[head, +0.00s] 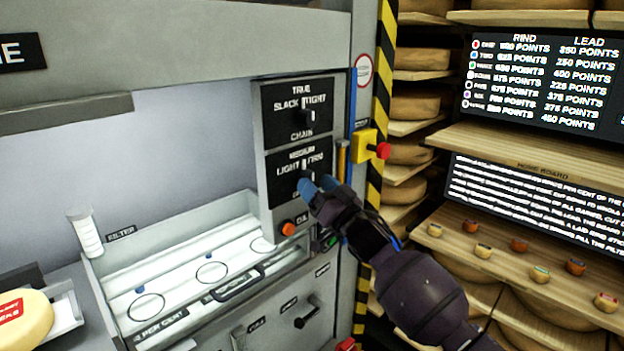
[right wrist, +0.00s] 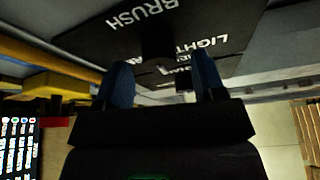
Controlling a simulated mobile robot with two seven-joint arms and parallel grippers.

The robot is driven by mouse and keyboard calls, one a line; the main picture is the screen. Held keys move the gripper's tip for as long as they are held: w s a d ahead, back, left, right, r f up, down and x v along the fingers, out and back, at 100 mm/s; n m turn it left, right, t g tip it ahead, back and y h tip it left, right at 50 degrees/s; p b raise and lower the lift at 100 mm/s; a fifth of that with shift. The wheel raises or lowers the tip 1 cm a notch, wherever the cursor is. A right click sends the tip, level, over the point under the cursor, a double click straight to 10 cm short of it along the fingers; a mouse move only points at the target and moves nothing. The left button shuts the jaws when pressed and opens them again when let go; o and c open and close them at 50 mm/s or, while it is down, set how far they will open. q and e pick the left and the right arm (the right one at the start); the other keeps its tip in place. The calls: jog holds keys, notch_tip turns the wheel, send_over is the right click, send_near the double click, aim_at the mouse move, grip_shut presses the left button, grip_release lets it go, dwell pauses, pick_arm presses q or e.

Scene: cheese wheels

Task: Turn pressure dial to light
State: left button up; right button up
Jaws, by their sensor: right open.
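The lower black dial panel (head: 281,180) reads MEDIUM, LIGHT and FIRM. Its small dark knob (head: 305,166) seems to point up toward MEDIUM; its exact angle is hard to tell. My right gripper (head: 317,184) has two blue fingertips, set apart and empty. In the right wrist view the open fingers (right wrist: 162,80) face the panel (right wrist: 225,30), whose words BRUSH and LIGHT show upside down. My left gripper is not in view.
A similar panel (head: 284,126) reading TRUE, SLACK, TIGHT and CHAIN sits above. An orange button (head: 288,228) is below. A red button on a yellow box (head: 364,146) is to the right. Shelves with cheese wheels (head: 415,107) stand at right, a tray (head: 180,305) at lower left.

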jog(key=shift+x, duration=1)
jog(key=shift+w, duration=0.1)
jog(key=shift+c, duration=0.3)
jog(key=c, duration=0.8)
jog(key=shift+c, duration=0.2)
